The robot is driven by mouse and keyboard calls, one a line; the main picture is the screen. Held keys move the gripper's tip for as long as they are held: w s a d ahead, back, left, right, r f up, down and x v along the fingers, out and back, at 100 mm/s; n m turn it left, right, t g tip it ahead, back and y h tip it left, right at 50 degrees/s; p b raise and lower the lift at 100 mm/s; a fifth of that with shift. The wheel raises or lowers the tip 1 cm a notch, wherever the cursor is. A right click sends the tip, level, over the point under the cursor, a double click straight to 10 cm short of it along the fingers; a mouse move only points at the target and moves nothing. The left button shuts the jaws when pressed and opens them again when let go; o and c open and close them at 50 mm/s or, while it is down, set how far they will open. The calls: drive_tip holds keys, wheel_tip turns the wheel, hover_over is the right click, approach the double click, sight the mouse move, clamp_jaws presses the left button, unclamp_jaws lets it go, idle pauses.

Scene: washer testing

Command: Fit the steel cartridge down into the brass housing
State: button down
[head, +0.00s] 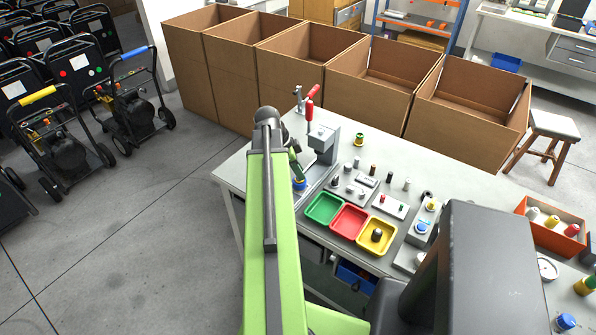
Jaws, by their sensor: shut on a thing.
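My gripper (297,167) shows only in part, beside the green arm, which hides much of it. It is low in front of the grey press stand with the red-handled clamp. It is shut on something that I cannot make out. A small blue part (299,184) shows just below it. I cannot tell for certain which piece is the steel cartridge or the brass housing. Several small grey and dark cylinders stand on the bench, one of them (407,184) on the right. A brass-coloured piece (360,139) stands near the back edge.
Green (308,213), red (335,221) and yellow (361,241) trays lie along the bench (400,157). A dark cylinder (377,235) is in the yellow one. The press stand (325,139) is close to my gripper. An orange bin (548,237) is at the right. Cardboard boxes (362,99) stand behind.

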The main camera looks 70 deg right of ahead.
drive_tip(key=shift+f, duration=0.1)
idle(0.3)
drive_tip(key=c, duration=1.2)
unclamp_jaws()
drive_tip(key=shift+o, duration=0.2)
drive_tip(key=p+v, duration=1.6)
drive_tip(key=v, duration=0.1)
drive_tip(key=shift+r, duration=0.2)
